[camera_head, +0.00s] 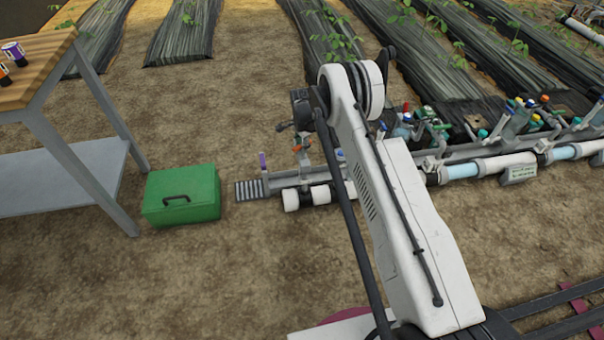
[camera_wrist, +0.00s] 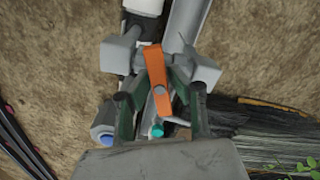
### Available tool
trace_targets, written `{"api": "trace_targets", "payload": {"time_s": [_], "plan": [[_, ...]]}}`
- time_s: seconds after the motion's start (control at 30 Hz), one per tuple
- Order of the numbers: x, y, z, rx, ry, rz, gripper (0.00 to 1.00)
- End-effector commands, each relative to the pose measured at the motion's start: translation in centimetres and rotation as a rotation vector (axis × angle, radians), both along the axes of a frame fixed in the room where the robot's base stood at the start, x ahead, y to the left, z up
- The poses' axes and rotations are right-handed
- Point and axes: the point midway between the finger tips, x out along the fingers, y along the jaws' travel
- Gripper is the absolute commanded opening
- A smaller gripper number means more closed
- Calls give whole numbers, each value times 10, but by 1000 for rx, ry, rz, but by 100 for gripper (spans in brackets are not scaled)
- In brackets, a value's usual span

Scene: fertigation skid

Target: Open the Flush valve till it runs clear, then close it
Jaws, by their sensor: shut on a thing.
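An orange lever handle (camera_wrist: 156,78) is in the middle of the wrist view, above a pipe (camera_wrist: 143,6). It lies roughly lengthwise along the pipe, slightly tilted. My gripper (camera_wrist: 160,75) is shut on the handle, one finger on each side. In the head view my gripper (camera_head: 300,125) points down at the left end of the pipe skid, and a bit of the orange handle (camera_head: 297,149) shows below it. The white pipe end (camera_head: 291,200) faces a slatted drain grate (camera_head: 249,190). I see no water coming out there. No label on this valve is readable.
A green toolbox (camera_head: 181,195) sits on the soil left of the grate, beside a wood-topped bench (camera_head: 40,62). Several other valves and fittings (camera_head: 425,125) line the skid to the right. A clear pipe section (camera_head: 463,171) looks light blue. Open soil lies in front.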

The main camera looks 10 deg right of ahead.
Motion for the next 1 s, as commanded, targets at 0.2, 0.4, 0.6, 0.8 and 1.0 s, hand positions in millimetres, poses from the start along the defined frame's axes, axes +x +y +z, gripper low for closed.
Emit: {"api": "trace_targets", "payload": {"time_s": [0.2, 0.4, 0.6, 0.8, 1.0], "plan": [[0, 0, 0, 0, 0, 241, 0], [0, 0, 0, 0, 0, 465, 0], [0, 0, 0, 0, 0, 689, 0], [0, 0, 0, 0, 0, 913, 0], [0, 0, 0, 0, 0, 1136, 0]]}}
